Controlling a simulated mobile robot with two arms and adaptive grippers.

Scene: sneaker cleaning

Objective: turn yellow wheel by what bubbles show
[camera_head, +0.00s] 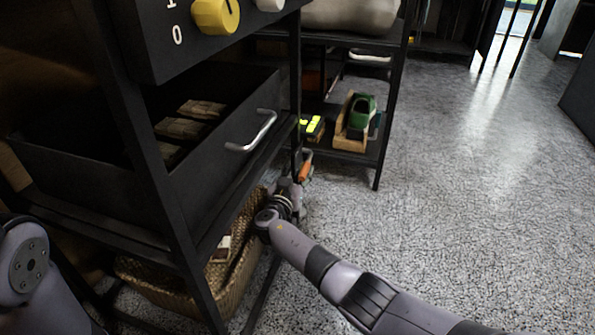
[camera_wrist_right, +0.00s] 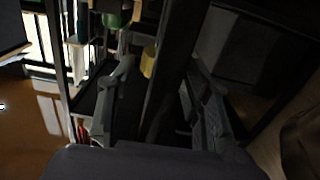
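The yellow wheel (camera_head: 216,15) is a knob on a dark panel (camera_head: 155,45) at the top of the head view, cut by the frame edge. A white "0" and part of another mark are printed left of it. No bubbles show in either view. My right gripper (camera_head: 290,190) is low beside the black rack, well below the wheel, and partly hidden. In the right wrist view its fingers (camera_wrist_right: 158,88) are spread, with a dark post between them; I cannot tell whether they touch it. Part of my left arm shows at the lower left, but its gripper does not.
A black drawer (camera_head: 235,185) with a metal handle (camera_head: 253,132) holds wooden blocks (camera_head: 185,125). A wicker basket (camera_head: 165,290) stands below. A rear shelf holds a green object (camera_head: 361,112) in a wooden holder. The speckled floor (camera_head: 460,190) at right is clear.

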